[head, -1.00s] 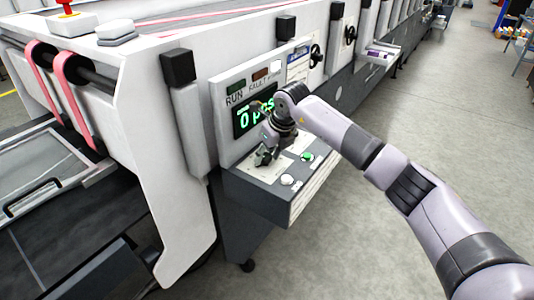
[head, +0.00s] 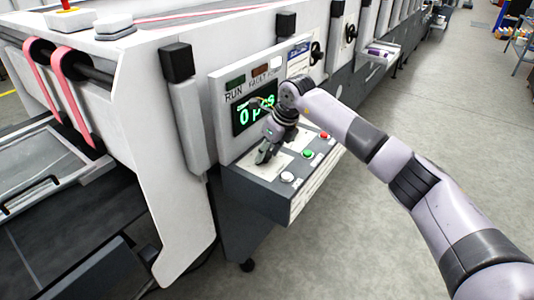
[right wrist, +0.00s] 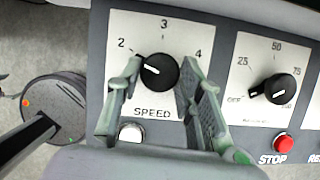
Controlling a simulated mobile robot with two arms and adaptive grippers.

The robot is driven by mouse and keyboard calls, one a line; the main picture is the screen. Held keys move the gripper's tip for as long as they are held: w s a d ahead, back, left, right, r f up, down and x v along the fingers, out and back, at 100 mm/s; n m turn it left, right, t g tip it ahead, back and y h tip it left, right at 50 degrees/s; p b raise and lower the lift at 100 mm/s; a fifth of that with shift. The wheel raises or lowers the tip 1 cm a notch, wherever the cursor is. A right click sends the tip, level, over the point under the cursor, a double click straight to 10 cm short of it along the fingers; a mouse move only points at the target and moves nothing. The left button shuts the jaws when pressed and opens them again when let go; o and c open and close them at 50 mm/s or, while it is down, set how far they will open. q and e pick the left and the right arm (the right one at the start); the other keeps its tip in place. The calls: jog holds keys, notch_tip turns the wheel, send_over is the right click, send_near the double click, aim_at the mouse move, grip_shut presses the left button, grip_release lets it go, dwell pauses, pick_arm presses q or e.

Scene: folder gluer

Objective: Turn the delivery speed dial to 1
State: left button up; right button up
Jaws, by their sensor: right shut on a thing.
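The speed dial (right wrist: 157,72) is a round black knob with a white pointer line, on a white plate marked SPEED. The numbers 2, 3 and 4 show around it; any 1 is hidden or out of view. The pointer aims left and slightly up, close to the 2. My right gripper (right wrist: 158,88) has one finger on each side of the dial and is shut on it. In the head view my right gripper (head: 265,150) reaches down to the sloped control panel (head: 252,191), hiding the dial. My left gripper is not in view.
A second black dial (right wrist: 279,89), marked OFF to 100, sits to the right in the wrist view. A red STOP button (right wrist: 283,144) is below it. A white button (head: 287,177) and a green button (head: 308,153) are on the panel. A green display (head: 254,116) stands behind.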

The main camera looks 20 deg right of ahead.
jog(key=shift+w+d+f+n+y+b, duration=0.1)
jog(key=shift+n+y+b, duration=0.3)
jog(key=shift+n, duration=0.5)
jog(key=n+g+b, duration=0.1)
jog(key=n, duration=0.1)
jog(key=shift+n+y, duration=0.3)
jog(key=shift+n, duration=0.1)
jog(key=shift+w+n+g, duration=0.15)
jog(key=shift+n+g, duration=0.25)
jog(key=shift+n, duration=0.8)
jog(key=shift+n+g+y+b, duration=0.3)
jog(key=shift+n+g, duration=0.3)
jog(key=shift+n, duration=0.8)
jog(key=shift+d, duration=0.1)
jog(key=o, duration=1.2)
jog(key=shift+c, duration=0.2)
jog(key=shift+r, duration=0.2)
jog(key=v, duration=1.1)
jog(key=shift+d+r, duration=0.2)
jog(key=shift+r, duration=0.15)
